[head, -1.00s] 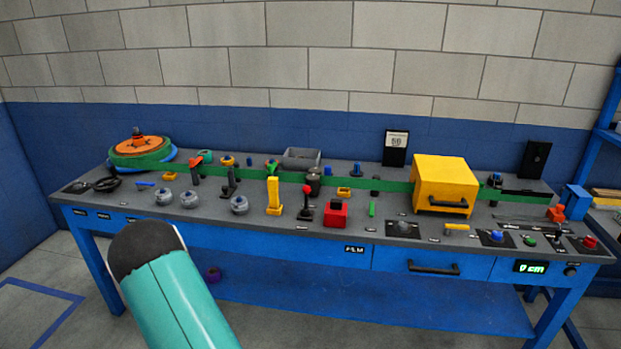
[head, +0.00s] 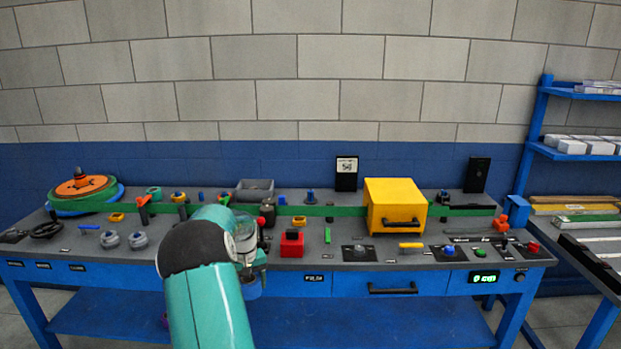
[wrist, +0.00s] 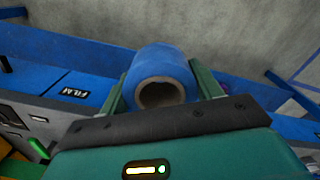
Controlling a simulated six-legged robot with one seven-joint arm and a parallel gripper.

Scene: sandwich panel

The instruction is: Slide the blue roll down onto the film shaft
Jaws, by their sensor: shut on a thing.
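The blue roll (wrist: 163,65) is a short tube with a pale hollow core, its open end facing the wrist camera. My gripper (wrist: 160,82) is shut on it, with a green finger on either side. In the head view my gripper (head: 247,248) is at the bench's front edge, left of the FILM label (head: 313,278), and the roll shows below it (head: 250,286). The FILM label also shows in the wrist view (wrist: 75,92). I cannot make out the film shaft; my arm hides part of the bench.
The bench (head: 350,262) holds a green belt (head: 345,211), a yellow box (head: 393,204), a red block (head: 292,243) and a stacked orange and green reel (head: 84,187). A shelf rack (head: 545,140) stands at the right. The floor shows below the bench.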

